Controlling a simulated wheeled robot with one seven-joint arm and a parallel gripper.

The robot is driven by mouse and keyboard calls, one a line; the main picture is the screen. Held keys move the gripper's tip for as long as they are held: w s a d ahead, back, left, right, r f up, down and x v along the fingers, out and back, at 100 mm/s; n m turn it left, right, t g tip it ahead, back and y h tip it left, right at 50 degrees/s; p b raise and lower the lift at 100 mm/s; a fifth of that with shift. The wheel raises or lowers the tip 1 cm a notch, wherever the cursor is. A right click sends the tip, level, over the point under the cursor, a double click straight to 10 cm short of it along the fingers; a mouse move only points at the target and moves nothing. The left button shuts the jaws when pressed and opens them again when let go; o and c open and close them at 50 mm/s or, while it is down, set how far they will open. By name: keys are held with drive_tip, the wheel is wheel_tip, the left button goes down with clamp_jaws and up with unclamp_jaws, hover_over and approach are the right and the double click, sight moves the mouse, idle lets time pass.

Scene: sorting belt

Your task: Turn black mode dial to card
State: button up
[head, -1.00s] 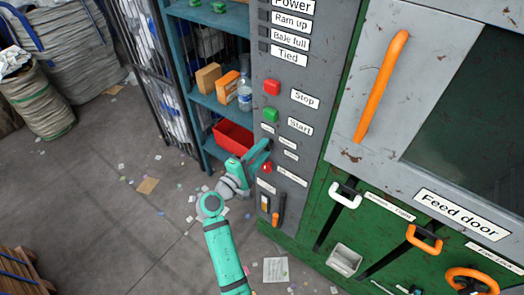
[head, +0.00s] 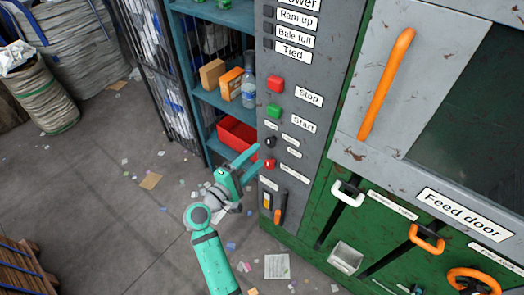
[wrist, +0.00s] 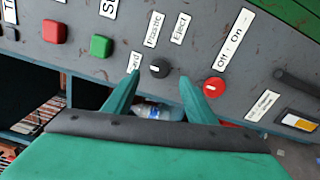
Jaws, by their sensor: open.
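The black mode dial (wrist: 159,68) is a small round knob on the grey control panel, with a small pale mark on its face. It also shows in the head view (head: 270,142). Labels sit around it: the card label (wrist: 135,62), partly behind my left fingertip, the plastic label (wrist: 153,29) above, and a third label (wrist: 181,27) to the upper right. My gripper (wrist: 159,80) is open and empty, with one finger on each side of the dial in the wrist view. In the head view my gripper (head: 257,160) is just below and left of the dial, apparently apart from it.
A red knob (wrist: 214,87) with an on/off label is close to the right finger. The green start button (wrist: 100,46) and red stop button (wrist: 55,31) are to the left. An orange-handled lever (head: 279,213) is lower on the panel. A shelf with a red bin (head: 236,133) stands left.

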drive_tip(key=v, duration=0.5)
idle(0.4)
drive_tip(key=s+d+f+y, duration=0.1)
drive_tip(key=s+f+y, duration=0.5)
drive_tip(key=f, duration=0.6)
drive_tip(key=s+f+m+g+y, duration=0.1)
drive_tip(key=s+f+m+y, duration=0.35)
drive_tip(key=s, duration=0.85)
drive_tip(key=s+d+r+m+t, duration=0.1)
drive_tip(key=s+d+r+m, duration=0.2)
drive_tip(key=s, duration=0.6)
drive_tip(key=s+d+r+m, duration=0.2)
drive_tip(key=s+r+m, duration=0.3)
drive_tip(key=s, duration=0.5)
wheel_tip(320, 180, up, 2)
drive_tip(key=shift+d+r+t, duration=0.15)
drive_tip(key=shift+d+t, duration=0.25)
drive_tip(key=shift+s+m, duration=0.15)
drive_tip(key=shift+m, duration=0.1)
